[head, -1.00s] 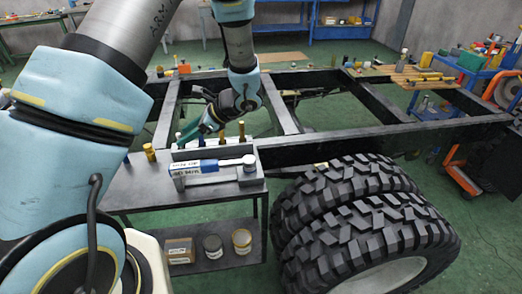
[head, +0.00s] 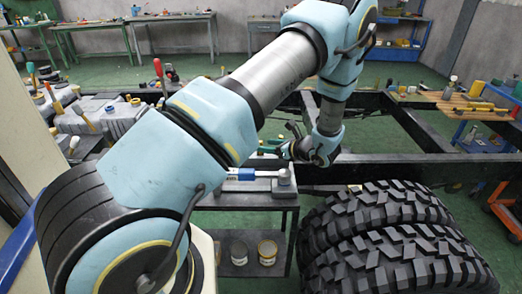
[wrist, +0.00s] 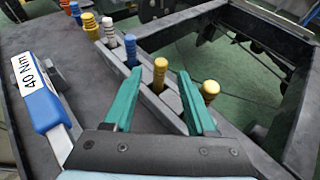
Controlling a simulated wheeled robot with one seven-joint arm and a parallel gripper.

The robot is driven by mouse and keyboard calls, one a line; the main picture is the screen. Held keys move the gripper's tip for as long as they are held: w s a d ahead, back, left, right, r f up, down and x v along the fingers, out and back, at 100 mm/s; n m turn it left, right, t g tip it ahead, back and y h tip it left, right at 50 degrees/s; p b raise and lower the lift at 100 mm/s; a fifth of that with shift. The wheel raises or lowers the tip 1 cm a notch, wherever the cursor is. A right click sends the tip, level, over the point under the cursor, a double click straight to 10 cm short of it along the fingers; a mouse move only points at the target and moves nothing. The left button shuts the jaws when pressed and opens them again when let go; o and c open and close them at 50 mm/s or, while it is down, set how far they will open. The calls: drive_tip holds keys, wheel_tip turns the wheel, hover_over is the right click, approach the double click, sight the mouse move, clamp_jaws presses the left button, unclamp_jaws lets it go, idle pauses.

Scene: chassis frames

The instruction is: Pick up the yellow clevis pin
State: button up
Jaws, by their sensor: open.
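In the wrist view, a yellow-topped pin (wrist: 160,74) stands upright in a grey rack (wrist: 143,80), between the two teal fingers of my gripper (wrist: 160,79). The fingers are open, one on each side of the pin, with a gap on both sides. How deep the fingertips reach cannot be told. An orange-gold pin (wrist: 210,90) stands just right of the right finger. Another yellow pin (wrist: 90,24) stands at the upper left. In the head view, my gripper (head: 272,148) is over the back of the small bench, and the pins are mostly hidden by my arm.
A blue-and-white torque wrench (wrist: 38,90) labelled 40 Nm lies left of the rack. White-topped (wrist: 108,30), blue-collared (wrist: 130,48) and blue (wrist: 76,12) pins stand along the row. The chassis frame (head: 400,172) and large tyres (head: 390,235) lie right of the bench (head: 245,203).

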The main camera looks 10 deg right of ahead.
drive_tip(key=p+x, duration=0.1)
drive_tip(key=x, duration=0.3)
drive_tip(key=shift+p, duration=0.35)
drive_tip(key=shift+c, duration=0.4)
clamp_jaws()
